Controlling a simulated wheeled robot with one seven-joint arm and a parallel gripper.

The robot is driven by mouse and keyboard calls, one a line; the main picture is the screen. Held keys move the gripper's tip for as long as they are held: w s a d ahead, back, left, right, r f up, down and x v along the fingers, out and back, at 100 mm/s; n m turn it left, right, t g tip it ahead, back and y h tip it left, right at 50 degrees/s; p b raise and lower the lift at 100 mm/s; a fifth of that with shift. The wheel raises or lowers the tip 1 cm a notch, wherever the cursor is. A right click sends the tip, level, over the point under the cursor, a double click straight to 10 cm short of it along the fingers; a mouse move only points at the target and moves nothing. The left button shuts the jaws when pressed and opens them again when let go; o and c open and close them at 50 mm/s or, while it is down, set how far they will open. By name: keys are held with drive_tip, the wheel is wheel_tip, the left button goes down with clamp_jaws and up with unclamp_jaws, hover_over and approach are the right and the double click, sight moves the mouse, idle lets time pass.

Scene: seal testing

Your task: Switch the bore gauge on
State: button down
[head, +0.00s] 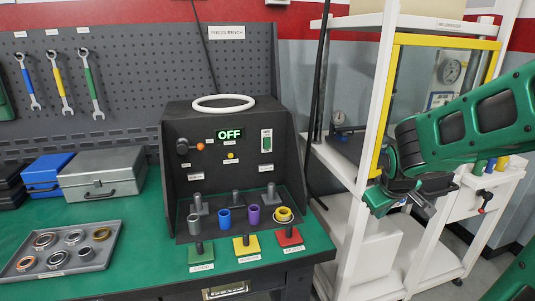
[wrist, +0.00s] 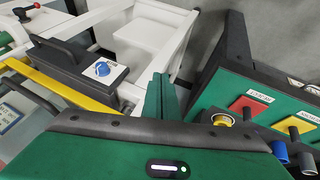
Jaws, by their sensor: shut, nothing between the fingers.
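A black test unit (head: 230,150) stands on the green bench with a lit display (head: 229,134) reading OFF. Its panel has a green rocker switch (head: 266,140) at the right, a lever with an orange tip (head: 199,146) at the left and a small yellow button (head: 231,155). The small labels are unreadable, so I cannot tell which control belongs to the bore gauge. My gripper (head: 425,207) is right of the unit, in front of the white rack and apart from both. Its fingers (wrist: 161,97) are shut and empty in the wrist view.
Blue, purple and grey cylinders and a yellow ring stand before the panel, above green, yellow and red pads (head: 290,237). A tray of rings (head: 95,258) lies left. The white rack (head: 385,85) has a yellow frame.

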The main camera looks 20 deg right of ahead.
drive_tip(key=w+a+r+n+t, duration=0.1)
drive_tip(key=w+a+n+t, duration=0.2)
drive_tip(key=w, duration=0.4)
drive_tip(key=w+a+r+n+t, duration=0.1)
drive_tip(key=w+a+n+t, duration=0.2)
drive_tip(key=w+a+n, duration=0.2)
drive_tip(key=w+a+r+n+t+y, duration=0.1)
drive_tip(key=w+a+n+t, duration=0.2)
drive_tip(key=w+a, duration=0.3)
drive_tip(key=shift+w+a+r+n, duration=0.15)
drive_tip(key=shift+w+n, duration=0.3)
drive_tip(key=shift+w, duration=0.45)
drive_tip(key=shift+w+d+r+n, duration=0.15)
drive_tip(key=shift+w+n, duration=0.3)
drive_tip(key=shift+w, duration=0.4)
drive_tip(key=w+a+r+n+t+y, duration=0.1)
drive_tip(key=w+a+n+t+y, duration=0.1)
drive_tip(key=a+n, duration=0.2)
drive_tip(key=a, duration=0.3)
drive_tip(key=shift+a+r+t+y, duration=0.2)
drive_tip(key=shift+r+t+y, duration=0.1)
drive_tip(key=shift+r, duration=0.05)
drive_tip(key=shift+w, duration=0.2)
